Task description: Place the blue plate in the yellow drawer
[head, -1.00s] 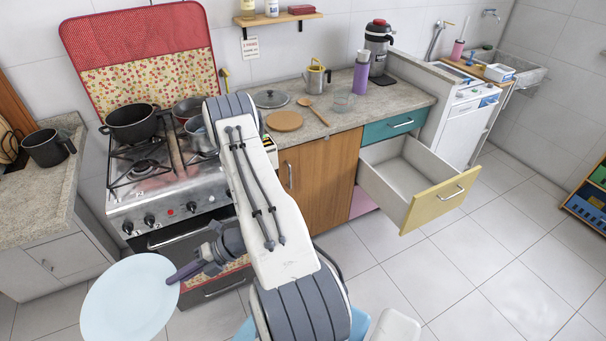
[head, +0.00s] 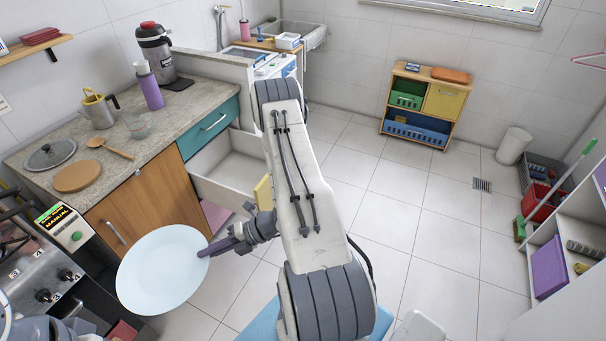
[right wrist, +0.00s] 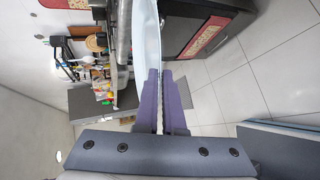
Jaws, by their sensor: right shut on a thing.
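The pale blue plate (head: 163,270) is held by its rim in my right gripper (head: 208,250), in front of the wooden cabinet in the head view. In the right wrist view the plate (right wrist: 147,40) is seen nearly edge-on between the purple fingers of the gripper (right wrist: 159,76). The yellow drawer (head: 232,160) is pulled open below a teal drawer, and its pale inside looks empty where it shows. Its yellow front (head: 264,193) is mostly hidden behind my right arm. The plate is to the left of the drawer in the picture, apart from it. My left gripper is not in view.
The counter (head: 185,105) holds a kettle, a purple bottle, a wooden board and a lid. The stove (head: 45,265) is at the left. Open tiled floor (head: 400,200) lies to the right, with a shelf of coloured bins (head: 425,105) at the back.

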